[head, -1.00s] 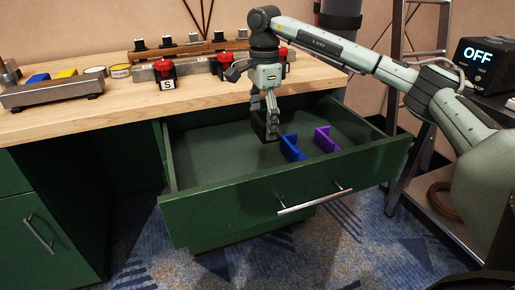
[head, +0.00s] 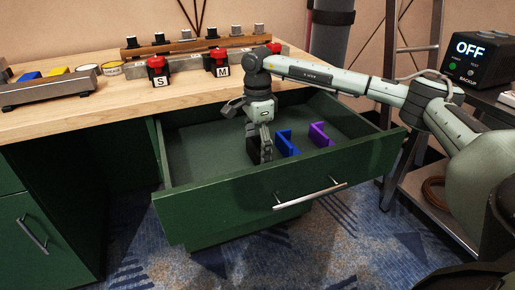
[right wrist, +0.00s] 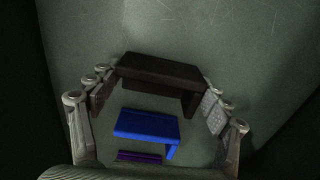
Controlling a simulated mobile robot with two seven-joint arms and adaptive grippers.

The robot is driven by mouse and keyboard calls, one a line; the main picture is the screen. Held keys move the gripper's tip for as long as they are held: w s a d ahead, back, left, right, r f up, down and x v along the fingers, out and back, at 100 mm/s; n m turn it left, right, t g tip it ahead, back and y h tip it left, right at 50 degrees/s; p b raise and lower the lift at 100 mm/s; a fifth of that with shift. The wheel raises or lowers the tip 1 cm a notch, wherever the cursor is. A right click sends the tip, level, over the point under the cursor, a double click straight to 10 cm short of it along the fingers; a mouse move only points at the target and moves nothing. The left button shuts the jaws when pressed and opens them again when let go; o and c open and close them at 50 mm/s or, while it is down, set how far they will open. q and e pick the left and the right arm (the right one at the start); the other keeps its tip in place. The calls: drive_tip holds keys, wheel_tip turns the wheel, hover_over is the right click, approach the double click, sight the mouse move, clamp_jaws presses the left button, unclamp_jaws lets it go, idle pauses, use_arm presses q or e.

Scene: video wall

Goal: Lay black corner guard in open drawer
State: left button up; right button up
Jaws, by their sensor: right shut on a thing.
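The black corner guard (right wrist: 160,72) is between the fingers of my right gripper (right wrist: 160,88), which is shut on it. In the head view the right gripper (head: 264,155) points down inside the open green drawer (head: 205,135), and the black guard (head: 253,148) shows partly behind its fingers, low at the drawer floor. I cannot tell whether it touches the floor. A blue corner guard (head: 288,145) and a purple one (head: 320,135) stand in the drawer to its right. The right wrist view also shows the blue guard (right wrist: 147,126) and the purple guard (right wrist: 139,157). My left gripper is not in view.
The drawer's front panel (head: 230,204) with its metal handle (head: 310,196) is nearest me. The wooden worktop (head: 60,115) behind carries red buttons (head: 157,63) and trays. The left part of the drawer floor is clear. A ladder (head: 402,130) stands at the right.

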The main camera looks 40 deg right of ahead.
drive_tip(key=o, duration=1.2)
drive_tip(key=shift+c, duration=0.2)
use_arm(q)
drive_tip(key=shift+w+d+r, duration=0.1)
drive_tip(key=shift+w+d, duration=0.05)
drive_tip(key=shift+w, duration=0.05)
use_arm(e)
drive_tip(key=shift+r, duration=0.3)
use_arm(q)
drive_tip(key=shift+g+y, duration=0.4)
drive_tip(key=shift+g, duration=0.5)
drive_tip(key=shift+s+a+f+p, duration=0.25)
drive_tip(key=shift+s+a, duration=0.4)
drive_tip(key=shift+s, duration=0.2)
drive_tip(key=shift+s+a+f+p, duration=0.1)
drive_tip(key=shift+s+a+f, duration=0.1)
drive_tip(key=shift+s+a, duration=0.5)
use_arm(e)
wheel_tip(320, 180, up, 12)
drive_tip(key=shift+f, duration=0.25)
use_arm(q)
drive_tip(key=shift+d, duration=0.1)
